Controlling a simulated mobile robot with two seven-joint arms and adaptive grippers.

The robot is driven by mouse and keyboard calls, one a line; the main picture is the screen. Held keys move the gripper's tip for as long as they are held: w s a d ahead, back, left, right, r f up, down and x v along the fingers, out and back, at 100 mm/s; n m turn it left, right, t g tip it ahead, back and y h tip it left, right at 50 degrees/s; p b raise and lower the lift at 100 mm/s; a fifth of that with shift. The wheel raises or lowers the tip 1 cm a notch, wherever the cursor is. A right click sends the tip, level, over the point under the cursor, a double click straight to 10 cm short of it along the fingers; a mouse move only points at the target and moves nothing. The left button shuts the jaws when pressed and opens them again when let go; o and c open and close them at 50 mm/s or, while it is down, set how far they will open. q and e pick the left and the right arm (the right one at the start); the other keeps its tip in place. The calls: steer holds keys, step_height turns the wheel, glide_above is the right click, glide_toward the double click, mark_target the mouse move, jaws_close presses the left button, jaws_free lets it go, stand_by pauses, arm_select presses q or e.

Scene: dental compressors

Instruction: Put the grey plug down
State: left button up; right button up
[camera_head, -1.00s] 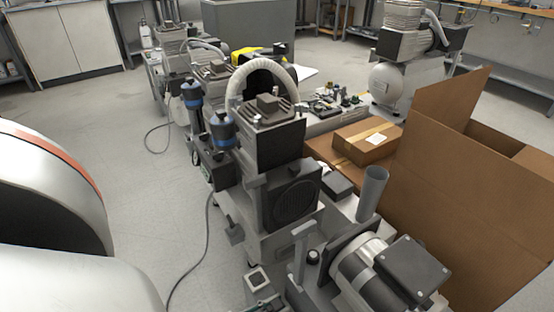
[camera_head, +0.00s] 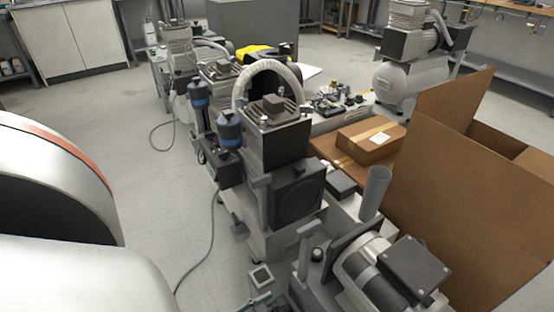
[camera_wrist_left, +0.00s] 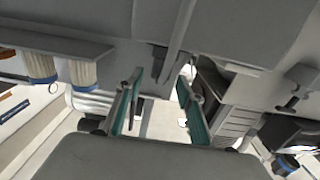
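My left gripper (camera_wrist_left: 160,105) shows its two teal-lined fingers spread apart in the left wrist view, with pale floor and grey machine parts seen through the gap. Nothing is clearly held between them. A teal edge of it shows at the bottom of the head view (camera_head: 262,299). I cannot make out the grey plug for certain. A small pale square piece with a dark centre (camera_head: 261,275) is just above that teal edge. A grey cord (camera_head: 212,235) runs down from the compressor to the floor. My right gripper is not in view.
The dental compressor (camera_head: 275,135) with a ribbed hose stands in the middle. A motor unit (camera_head: 385,270) is at the lower right, and an open cardboard box (camera_head: 450,190) is beyond it. Free floor (camera_head: 150,200) is on the left.

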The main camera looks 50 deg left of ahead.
arm_select(q)
steer(key=s, duration=0.8)
steer(key=shift+a, duration=0.3)
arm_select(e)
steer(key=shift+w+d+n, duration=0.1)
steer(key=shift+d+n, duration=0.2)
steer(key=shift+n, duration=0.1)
